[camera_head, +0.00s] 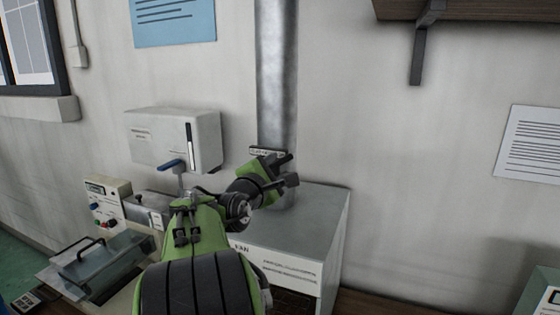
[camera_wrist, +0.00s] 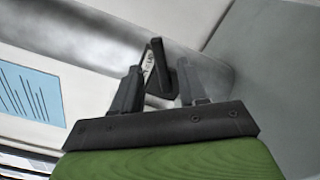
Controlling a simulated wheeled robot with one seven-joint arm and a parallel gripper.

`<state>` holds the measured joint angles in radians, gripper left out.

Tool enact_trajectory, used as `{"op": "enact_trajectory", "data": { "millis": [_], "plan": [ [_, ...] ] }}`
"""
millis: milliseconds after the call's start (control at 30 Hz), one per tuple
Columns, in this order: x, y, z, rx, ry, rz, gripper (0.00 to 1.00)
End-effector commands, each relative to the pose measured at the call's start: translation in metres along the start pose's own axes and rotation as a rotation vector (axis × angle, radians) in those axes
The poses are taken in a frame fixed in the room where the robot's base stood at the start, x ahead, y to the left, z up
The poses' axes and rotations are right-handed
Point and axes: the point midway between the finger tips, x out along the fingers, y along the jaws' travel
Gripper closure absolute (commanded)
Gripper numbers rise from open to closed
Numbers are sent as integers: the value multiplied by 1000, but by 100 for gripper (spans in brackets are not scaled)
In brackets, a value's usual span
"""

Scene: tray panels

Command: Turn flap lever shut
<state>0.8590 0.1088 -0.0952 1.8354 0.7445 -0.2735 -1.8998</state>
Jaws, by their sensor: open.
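The flap lever (camera_wrist: 159,62) is a dark bar on the grey metal duct (camera_head: 276,70), seen in the wrist view between the two fingers of my gripper (camera_wrist: 157,82). A small pale label plate (camera_head: 266,153) with lettering sits on the duct just above my gripper (camera_head: 287,170) in the head view. My gripper is open, with one finger on each side of the lever. I cannot tell whether either finger touches it. In the head view my gripper mostly hides the lever, and the lever's angle is unclear.
The duct rises from a grey fan box (camera_head: 335,235) under my gripper. A white wall box (camera_head: 160,138) with a blue-handled lever (camera_head: 171,163) is to the left. A lidded tray (camera_head: 100,262) and a control panel (camera_head: 104,200) are farther left.

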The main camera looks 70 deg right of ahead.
Motion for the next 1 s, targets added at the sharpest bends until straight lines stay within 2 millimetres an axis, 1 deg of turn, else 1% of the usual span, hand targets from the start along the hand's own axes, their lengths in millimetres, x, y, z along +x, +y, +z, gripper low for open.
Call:
{"op": "enact_trajectory", "data": {
  "millis": [33,100,200,300,467,500,533,767,800,1000],
  "plan": [
    [11,0,2,0,-3,-3,57],
    [23,1,1,0,-2,-1,57],
    [32,1,1,0,0,0,57],
    [36,0,1,1,0,1,57],
    [36,0,0,1,1,1,57],
    [36,0,0,1,1,1,59],
    [36,0,0,1,1,1,64],
    [35,0,0,1,1,1,99],
    [35,0,0,1,1,1,100],
    [35,0,0,1,2,0,100]
  ]
}}
